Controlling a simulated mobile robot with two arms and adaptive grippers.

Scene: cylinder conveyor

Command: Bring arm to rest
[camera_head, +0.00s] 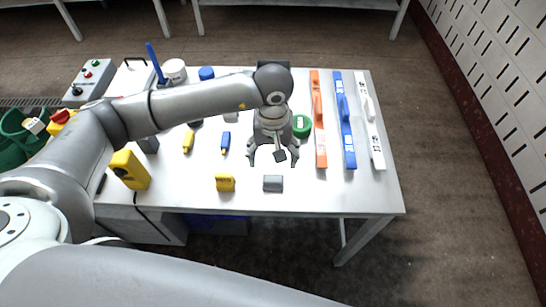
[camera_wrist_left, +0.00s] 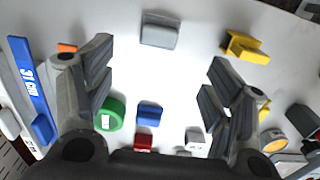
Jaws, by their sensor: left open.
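My left arm (camera_head: 190,105) reaches in from the left across the white table, bent at an elbow above the table's far part. Its left gripper (camera_head: 272,158) points down over the table, with its fingers spread and nothing between them. The left wrist view shows the same open fingers (camera_wrist_left: 160,75) on either side, with bare table top between them. A grey block (camera_head: 273,183) lies just in front of the gripper, apart from it; it also shows in the left wrist view (camera_wrist_left: 160,32). My right gripper is not in view.
On the table (camera_head: 330,195) are a yellow clamp-like piece (camera_head: 225,183), a yellow device (camera_head: 130,170), a green roll (camera_head: 301,126), and orange (camera_head: 319,130), blue (camera_head: 345,130) and white (camera_head: 371,130) long tools at right. A control box (camera_head: 90,80) stands at far left. The front right of the table is bare.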

